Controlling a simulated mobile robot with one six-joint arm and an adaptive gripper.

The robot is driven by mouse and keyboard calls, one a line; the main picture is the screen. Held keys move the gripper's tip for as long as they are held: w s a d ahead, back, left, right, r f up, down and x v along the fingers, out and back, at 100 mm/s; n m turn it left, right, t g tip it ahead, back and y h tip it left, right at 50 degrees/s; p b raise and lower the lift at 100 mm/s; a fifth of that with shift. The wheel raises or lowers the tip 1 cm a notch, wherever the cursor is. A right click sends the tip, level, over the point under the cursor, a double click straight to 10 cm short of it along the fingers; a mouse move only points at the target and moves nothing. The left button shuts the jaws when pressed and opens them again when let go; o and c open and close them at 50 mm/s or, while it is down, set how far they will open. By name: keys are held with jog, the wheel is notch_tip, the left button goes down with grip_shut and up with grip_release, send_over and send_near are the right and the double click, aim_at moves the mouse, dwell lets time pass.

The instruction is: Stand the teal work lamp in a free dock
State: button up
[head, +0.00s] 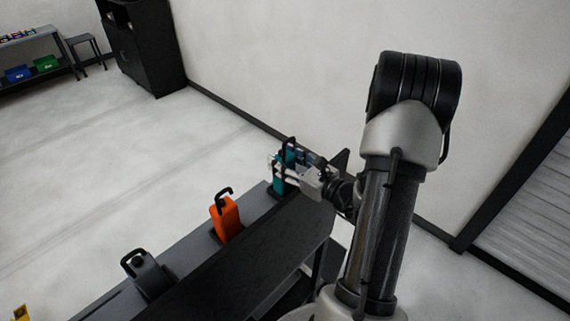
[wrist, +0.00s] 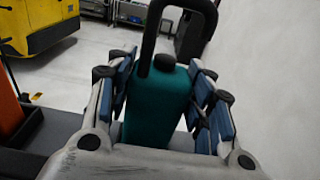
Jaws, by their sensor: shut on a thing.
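The teal work lamp (head: 279,183) has a black hook handle on top and is upright at the far right end of the dark bench. In the wrist view the teal lamp (wrist: 157,110) stands between the blue pads of my gripper (wrist: 163,100). My gripper (head: 290,173) is shut on its body from the sides. The lamp's base is hidden in both views, so I cannot tell whether it sits in a dock. An orange lamp (head: 226,218) and a dark grey lamp (head: 147,272) stand in line along the bench to the left.
The bench (head: 245,262) has a raised dark front panel. A wall runs close behind its right end. A black cabinet (head: 147,45) and a shelf with blue and green bins (head: 18,73) are far off. In the wrist view a yellow vehicle (wrist: 40,25) stands beyond open floor.

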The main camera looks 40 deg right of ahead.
jog(key=shift+d+f, duration=0.15)
jog(key=shift+f, duration=0.65)
jog(key=shift+f, duration=0.15)
jog(key=o, duration=1.4)
jog(key=shift+o, duration=0.2)
jog(key=shift+s+r, duration=0.1)
jog(key=shift+r, duration=0.15)
jog(key=s+b, duration=0.1)
jog(key=s, duration=1)
jog(key=shift+s+d+r, duration=0.25)
jog(key=shift+s+d, duration=0.1)
jog(key=shift+s, duration=0.05)
